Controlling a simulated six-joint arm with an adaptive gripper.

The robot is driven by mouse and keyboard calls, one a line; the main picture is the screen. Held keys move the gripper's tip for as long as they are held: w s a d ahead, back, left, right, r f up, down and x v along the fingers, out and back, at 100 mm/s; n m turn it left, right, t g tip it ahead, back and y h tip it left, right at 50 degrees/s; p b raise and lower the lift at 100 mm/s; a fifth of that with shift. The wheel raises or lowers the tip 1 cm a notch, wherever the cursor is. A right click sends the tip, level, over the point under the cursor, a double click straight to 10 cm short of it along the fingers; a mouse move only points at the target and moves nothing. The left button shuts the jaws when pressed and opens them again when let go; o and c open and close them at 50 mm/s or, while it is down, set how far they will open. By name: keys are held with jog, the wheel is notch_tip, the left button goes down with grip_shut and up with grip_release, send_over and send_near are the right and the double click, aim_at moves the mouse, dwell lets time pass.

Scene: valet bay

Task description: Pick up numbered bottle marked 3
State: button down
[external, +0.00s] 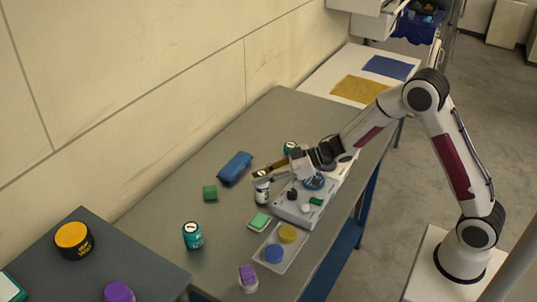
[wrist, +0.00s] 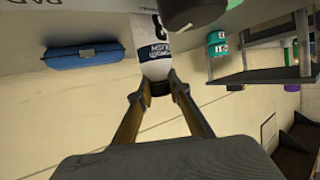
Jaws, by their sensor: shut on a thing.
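The numbered bottle (external: 262,191) is white with a dark band and stands upright at the left edge of the grey panel box. In the wrist view the bottle (wrist: 155,69) shows its white body, dark lettering and part of a large figure that looks like a 3. In the wrist view my gripper (wrist: 157,88) is shut on the bottle's dark cap. I cannot tell whether the bottle's base touches the table.
The grey panel box (external: 292,211) is close on the right. A tray (external: 277,265) holds yellow and blue discs.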

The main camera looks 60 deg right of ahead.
notch_tip(320, 180, up, 9)
jog(key=shift+r, duration=0.1)
dwell(0.4)
jog(key=shift+a, duration=0.1)
dwell(0.5)
